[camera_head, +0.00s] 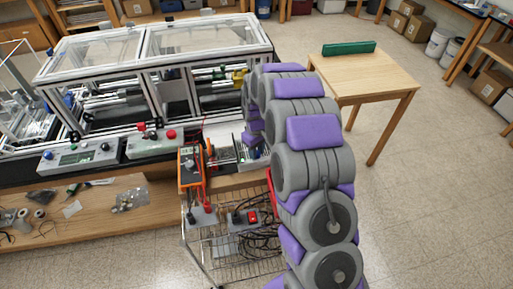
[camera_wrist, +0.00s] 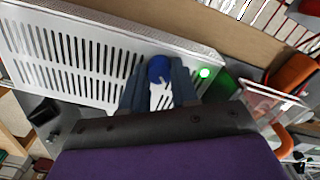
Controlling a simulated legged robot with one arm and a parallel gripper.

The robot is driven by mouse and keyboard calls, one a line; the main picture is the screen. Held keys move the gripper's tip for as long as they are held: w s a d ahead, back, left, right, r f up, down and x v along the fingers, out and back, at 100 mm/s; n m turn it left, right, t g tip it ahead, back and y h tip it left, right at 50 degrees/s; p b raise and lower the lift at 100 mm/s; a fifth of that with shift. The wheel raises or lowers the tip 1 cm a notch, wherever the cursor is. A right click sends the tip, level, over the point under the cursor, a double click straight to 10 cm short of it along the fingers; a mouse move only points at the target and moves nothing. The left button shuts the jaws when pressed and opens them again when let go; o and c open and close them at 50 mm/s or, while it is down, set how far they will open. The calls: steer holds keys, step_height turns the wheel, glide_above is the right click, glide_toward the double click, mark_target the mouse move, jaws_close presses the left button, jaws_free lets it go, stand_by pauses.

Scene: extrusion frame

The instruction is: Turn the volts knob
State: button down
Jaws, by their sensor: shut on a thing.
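A blue knob (camera_wrist: 159,68) sits on the white slotted panel of a device (camera_wrist: 80,52). My gripper (camera_wrist: 161,78) has its two dark blue fingers on either side of the knob, shut on it. The lower part of the knob is hidden between the fingers. A green light (camera_wrist: 205,72) glows on the panel to the right of the knob. No volts label can be read. In the head view my arm hides the gripper and the knob.
An orange multimeter (camera_head: 191,168) stands left of my arm, by a wire rack (camera_head: 240,248) with cables and a red switch. A glass-topped frame machine (camera_head: 150,70) stands behind. A wooden table (camera_head: 362,85) and free floor (camera_head: 440,190) lie right.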

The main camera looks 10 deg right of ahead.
steer(key=n+p, duration=0.1)
steer(key=n, duration=0.4)
steer(key=shift+r+n, duration=0.1)
steer(key=shift+n, duration=0.3)
steer(key=n+p, duration=0.1)
steer(key=n, duration=0.4)
steer(key=shift+p, duration=0.35)
steer(key=n, duration=0.5)
steer(key=shift+n+p, duration=0.3)
steer(key=shift+n, duration=2.2)
steer(key=shift+w, duration=0.1)
steer(key=c, duration=1)
jaws_free()
steer(key=shift+o, duration=0.7)
step_height(320, 180, up, 17)
steer(key=shift+p, duration=0.4)
